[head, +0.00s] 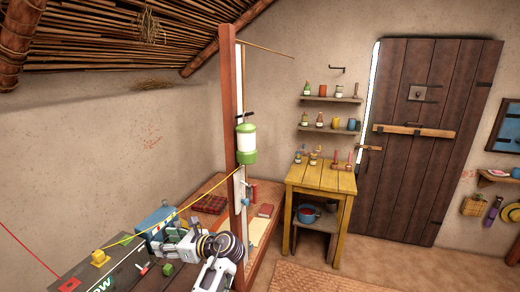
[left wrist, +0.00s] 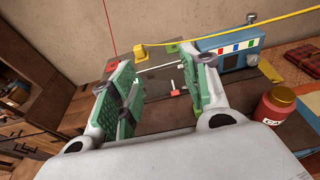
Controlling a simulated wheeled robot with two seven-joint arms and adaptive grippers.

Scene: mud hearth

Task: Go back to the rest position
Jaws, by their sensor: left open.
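My left gripper (head: 163,238) is over the dark tabletop (head: 118,270) at the lower left of the head view, with my white arm behind it. In the left wrist view its green-padded fingers (left wrist: 160,88) stand wide apart with nothing between them. Beyond and below the fingers lie a small red block (left wrist: 175,92) and a yellow block (left wrist: 140,52) on the table. My right gripper does not show.
A blue box (left wrist: 240,50) and a red jar (left wrist: 274,106) are near the left gripper. A wooden post (head: 231,120) with a green-and-white lantern (head: 247,144) rises behind it. A yellow table (head: 322,178) stands farther right; open floor lies in front.

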